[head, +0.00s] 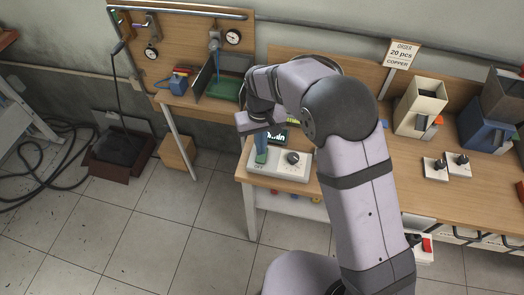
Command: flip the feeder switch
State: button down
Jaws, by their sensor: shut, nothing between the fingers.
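A white control box (278,176) stands at the left end of the wooden workbench. It has a black round knob (292,157), a small display with green characters (279,136) and an OFF label at its front left. My gripper (261,158) reaches down over the left part of this box. Its narrow teal fingers look shut together and empty, with the tips just above the OFF label. The feeder switch itself is not clearly seen; the fingers hide that part of the box. I cannot tell whether they touch it.
Two small white knob boxes (435,169) sit farther right on the bench, before a cream bin (420,105) and a blue bin (487,129). A back bench holds a green tray (224,88) and a blue device (180,81). A red switch (427,245) is below the bench's front edge.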

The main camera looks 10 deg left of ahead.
aim_at(260, 157)
notch_tip(260, 157, up, 4)
jog(key=shift+f+p, duration=0.2)
jog(key=shift+p, duration=1)
jog(key=shift+n+g+h, duration=0.4)
jog(key=shift+g, duration=0.1)
jog(key=s+d+f, duration=0.1)
jog(key=s, duration=0.1)
jog(key=s+d+f, duration=0.1)
jog(key=f, duration=0.1)
jog(key=s+d+f, duration=0.2)
jog(key=shift+s, duration=0.35)
jog(key=s+d+r+m+g, duration=0.1)
jog(key=s+d+r+m, duration=0.3)
jog(key=s+d, duration=1.2)
jog(key=w+d+r+m+t, duration=0.2)
jog(key=w+d+r, duration=0.2)
jog(key=d, duration=0.3)
jog(key=shift+w+d+r+m+y, duration=0.3)
jog(key=shift+w+r+m+y, duration=0.1)
jog(key=shift+r, duration=0.35)
